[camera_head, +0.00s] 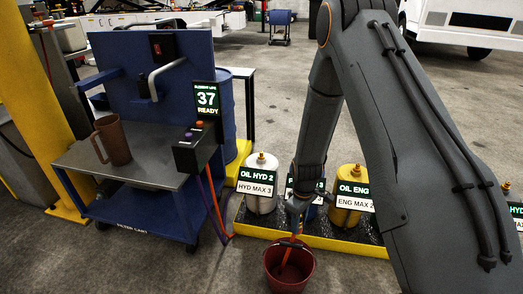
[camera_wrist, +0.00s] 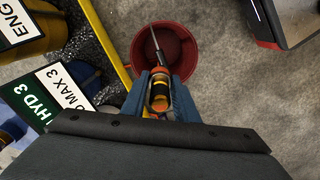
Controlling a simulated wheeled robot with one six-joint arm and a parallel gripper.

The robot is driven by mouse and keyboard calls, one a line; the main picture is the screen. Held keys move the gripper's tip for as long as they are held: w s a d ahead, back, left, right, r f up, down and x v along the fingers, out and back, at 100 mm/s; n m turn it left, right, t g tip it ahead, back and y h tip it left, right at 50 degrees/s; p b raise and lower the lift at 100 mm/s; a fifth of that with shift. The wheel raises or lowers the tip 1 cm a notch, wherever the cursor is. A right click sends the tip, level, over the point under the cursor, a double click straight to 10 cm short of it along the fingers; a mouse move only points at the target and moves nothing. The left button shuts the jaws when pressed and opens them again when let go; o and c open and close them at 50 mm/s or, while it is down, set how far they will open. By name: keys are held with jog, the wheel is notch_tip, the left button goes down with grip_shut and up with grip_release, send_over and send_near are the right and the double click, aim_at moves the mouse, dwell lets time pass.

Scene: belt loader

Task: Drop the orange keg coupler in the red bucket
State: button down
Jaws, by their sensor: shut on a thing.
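The orange keg coupler (camera_wrist: 159,96) is between the two blue fingers of my gripper (camera_wrist: 159,78) in the wrist view. It has a dark band and an amber middle, and a thin rod sticks out past the fingertips. The gripper is shut on it. The red bucket (camera_wrist: 187,52) lies beyond the fingertips, with the rod across its opening. In the head view the red bucket (camera_head: 290,277) stands on the floor below my gripper (camera_head: 293,240), and an orange length reaches down over its mouth. How deep the coupler is in the bucket I cannot tell.
A yellow-edged tray (camera_head: 335,244) with labelled canisters stands right behind the bucket: a silver one (camera_head: 261,170) and a gold one (camera_head: 346,214). A blue cart (camera_head: 130,210) with a brown jug (camera_head: 113,140) stands left. The floor in front is clear.

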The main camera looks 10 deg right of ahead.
jog(key=shift+f+b, duration=2.35)
jog(key=shift+f, duration=0.65)
jog(key=c, duration=1.3)
grip_release()
jog(key=shift+r, duration=0.15)
